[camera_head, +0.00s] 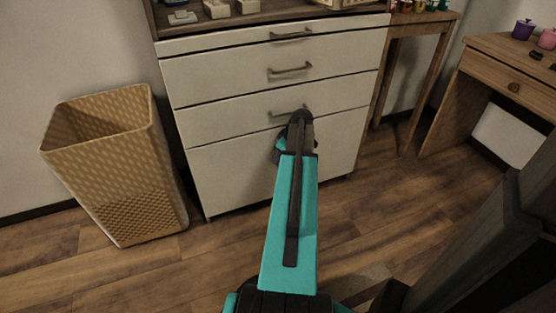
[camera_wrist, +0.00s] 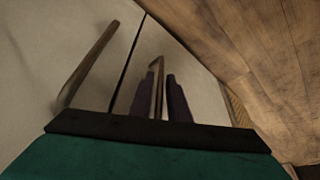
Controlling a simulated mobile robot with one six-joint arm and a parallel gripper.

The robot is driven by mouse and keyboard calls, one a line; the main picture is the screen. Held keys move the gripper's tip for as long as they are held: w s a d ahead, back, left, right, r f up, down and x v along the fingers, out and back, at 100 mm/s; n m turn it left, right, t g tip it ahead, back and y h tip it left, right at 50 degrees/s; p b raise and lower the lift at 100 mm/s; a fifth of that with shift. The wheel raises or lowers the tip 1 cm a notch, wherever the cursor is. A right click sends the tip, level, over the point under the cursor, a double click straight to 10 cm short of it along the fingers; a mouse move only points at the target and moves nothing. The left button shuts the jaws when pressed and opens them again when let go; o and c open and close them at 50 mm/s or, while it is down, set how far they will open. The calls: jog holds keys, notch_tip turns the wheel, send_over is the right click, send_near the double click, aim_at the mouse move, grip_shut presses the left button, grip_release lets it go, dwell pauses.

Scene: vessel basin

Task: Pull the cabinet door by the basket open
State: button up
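The pale cabinet (camera_head: 222,170) stands against the wall, with drawers above and a large lower door panel at its base. The basket (camera_head: 135,190) stands to its left. My gripper (camera_head: 298,122) reaches the cabinet front near the door's top; my arm hides the door's handle in the head view. In the wrist view, my two dark fingers (camera_wrist: 164,95) lie close together on either side of a metal handle (camera_wrist: 157,82) on the door panel. The fingers look shut on it, though a thin light strip shows beside it. The door looks flush with the cabinet front.
A drawer handle (camera_wrist: 90,62) lies across a dark seam from the door handle. The wood floor (camera_head: 225,255) is clear before the cabinet. A small table (camera_head: 425,30) and a wooden desk (camera_head: 490,70) stand to the right.

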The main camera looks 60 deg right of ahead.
grip_shut()
dwell(1.3)
jog(key=shift+a, duration=0.35)
